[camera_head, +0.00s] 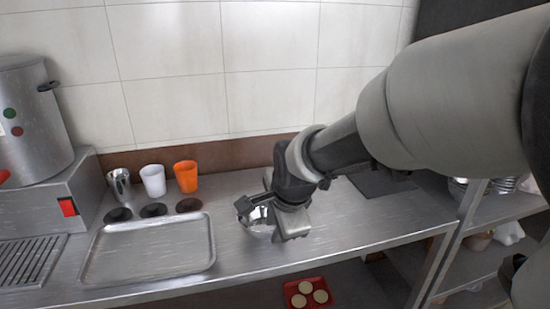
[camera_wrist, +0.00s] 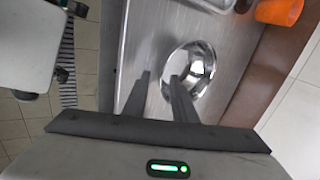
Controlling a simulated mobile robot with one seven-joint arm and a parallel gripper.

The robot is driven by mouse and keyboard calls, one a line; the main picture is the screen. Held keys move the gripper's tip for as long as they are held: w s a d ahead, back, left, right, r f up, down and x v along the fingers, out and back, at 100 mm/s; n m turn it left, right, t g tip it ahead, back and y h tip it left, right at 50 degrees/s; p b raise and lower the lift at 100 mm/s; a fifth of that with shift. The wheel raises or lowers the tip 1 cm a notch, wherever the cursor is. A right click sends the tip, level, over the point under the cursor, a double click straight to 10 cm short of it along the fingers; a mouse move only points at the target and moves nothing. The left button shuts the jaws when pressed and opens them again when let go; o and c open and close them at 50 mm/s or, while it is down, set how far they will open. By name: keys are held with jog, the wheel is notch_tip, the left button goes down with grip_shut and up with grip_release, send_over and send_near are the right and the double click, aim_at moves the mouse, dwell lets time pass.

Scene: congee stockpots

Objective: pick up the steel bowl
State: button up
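The shiny steel bowl (camera_head: 258,226) stands upright on the steel counter, partly hidden by my gripper in the head view. In the wrist view the bowl (camera_wrist: 196,62) lies at the upper middle, its round rim mostly visible. My gripper (camera_head: 270,216) is at the bowl, pointing down. In the wrist view my gripper (camera_wrist: 159,76) has its two fingers apart with nothing clamped between them. The right finger overlaps the bowl's near-left part and the left finger is outside the rim, over the counter. I cannot tell whether the fingers touch the bowl.
A shallow steel tray (camera_head: 150,274) lies left of the bowl. Behind it stand a steel cup (camera_head: 119,184), a white cup (camera_head: 153,180) and an orange cup (camera_head: 187,176). A large stockpot (camera_head: 35,120) is far left. A red tray (camera_head: 307,292) sits below the counter's front edge.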

aim_at(270, 232)
jog(key=b+x, duration=0.1)
jog(key=x, duration=0.4)
jog(key=shift+w+a+r+b, duration=0.1)
jog(key=shift+w+a+b, duration=0.05)
jog(key=shift+a+b, duration=0.15)
grip_shut()
